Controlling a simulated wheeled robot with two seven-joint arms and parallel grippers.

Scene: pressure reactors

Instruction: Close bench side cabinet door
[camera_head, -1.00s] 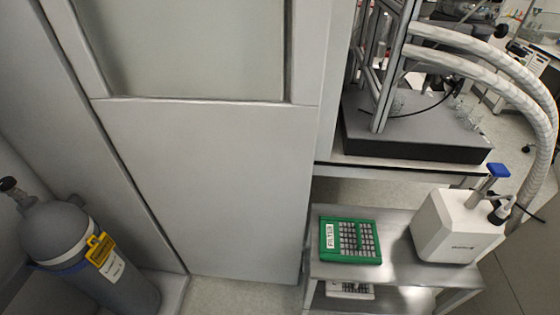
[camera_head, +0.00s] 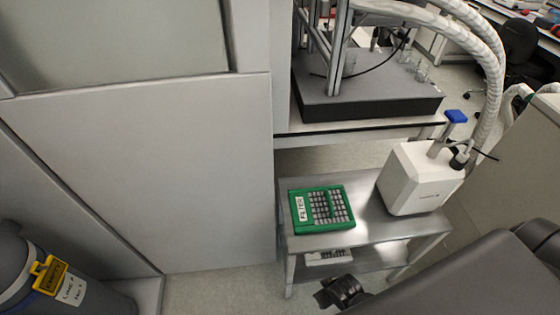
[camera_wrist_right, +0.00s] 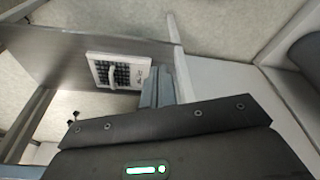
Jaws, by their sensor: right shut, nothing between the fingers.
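A large light grey cabinet panel (camera_head: 150,170) with a glass pane (camera_head: 110,40) above it fills the left of the head view. It appears to be the cabinet door standing open beside the space with the gas cylinder, but its hinge and how far it is open cannot be made out. My right arm enters the head view at the lower right, and its dark gripper (camera_head: 340,292) is low in front of the cart, apart from the panel. In the right wrist view the fingers (camera_wrist_right: 158,84) are together and empty. My left gripper is not in view.
A metal cart (camera_head: 375,230) carries a green filter rack (camera_head: 322,207) and a white pump (camera_head: 420,178). A white rack (camera_wrist_right: 118,72) shows in the right wrist view. A grey gas cylinder (camera_head: 70,285) stands at lower left. Bare floor (camera_head: 225,288) lies between panel and cart.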

